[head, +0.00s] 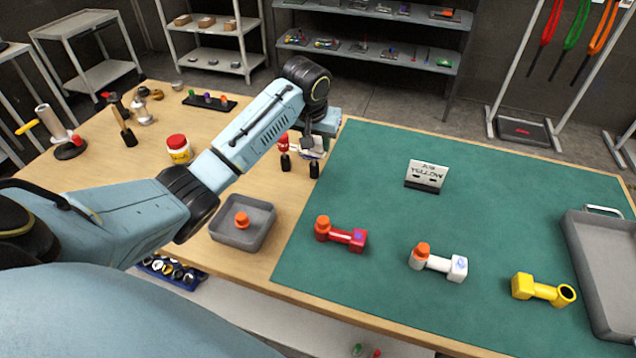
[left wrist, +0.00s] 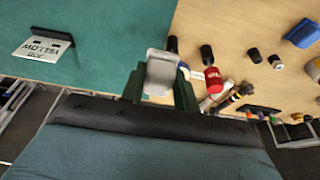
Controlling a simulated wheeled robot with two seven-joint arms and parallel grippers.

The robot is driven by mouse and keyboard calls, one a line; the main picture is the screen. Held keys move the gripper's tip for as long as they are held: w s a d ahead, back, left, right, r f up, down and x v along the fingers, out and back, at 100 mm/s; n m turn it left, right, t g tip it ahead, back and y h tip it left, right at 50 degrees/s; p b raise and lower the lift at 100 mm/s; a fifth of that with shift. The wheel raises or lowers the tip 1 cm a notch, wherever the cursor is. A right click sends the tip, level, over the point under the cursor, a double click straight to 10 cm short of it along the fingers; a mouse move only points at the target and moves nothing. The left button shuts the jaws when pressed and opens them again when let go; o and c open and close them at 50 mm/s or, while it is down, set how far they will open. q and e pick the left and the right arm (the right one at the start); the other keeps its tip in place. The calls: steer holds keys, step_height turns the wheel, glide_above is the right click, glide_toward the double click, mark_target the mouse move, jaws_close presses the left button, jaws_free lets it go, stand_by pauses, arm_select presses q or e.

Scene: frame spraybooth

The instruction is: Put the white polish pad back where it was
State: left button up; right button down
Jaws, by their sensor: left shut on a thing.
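My left gripper (left wrist: 160,88) is shut on a whitish block-like thing, which looks like the white polish pad (left wrist: 161,70). In the left wrist view the pad sits between the two dark green fingers. In the head view my left arm reaches over the wooden table near the left edge of the green mat. There the pad (head: 312,150) shows only in part below the wrist, and the fingers are hard to make out. I cannot tell how high it is above the table. My right gripper is not in view.
A red-topped piece (left wrist: 213,80) and dark cylinders (left wrist: 206,53) stand close beside the gripper. A grey bin (head: 262,232) holds an orange cap. Red (head: 342,236), white (head: 438,264) and yellow (head: 542,290) parts lie on the mat (head: 375,180). A card (head: 426,174) stands behind them.

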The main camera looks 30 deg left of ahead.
arm_select(q)
step_height(320, 180, down, 10)
steer(key=shift+r+b, duration=0.15)
steer(key=shift+b, duration=0.2)
steer(key=shift+f, duration=2.1)
steer(key=shift+f+b, duration=0.1)
steer(key=shift+b, duration=0.2)
steer(key=o, duration=0.4)
steer(key=shift+f, duration=0.1)
steer(key=o, duration=0.5)
steer(key=shift+r, duration=0.55)
steer(key=p+v, duration=0.2)
steer(key=v, duration=0.9)
steer(key=shift+s+r, duration=0.1)
steer(key=shift+s, duration=0.05)
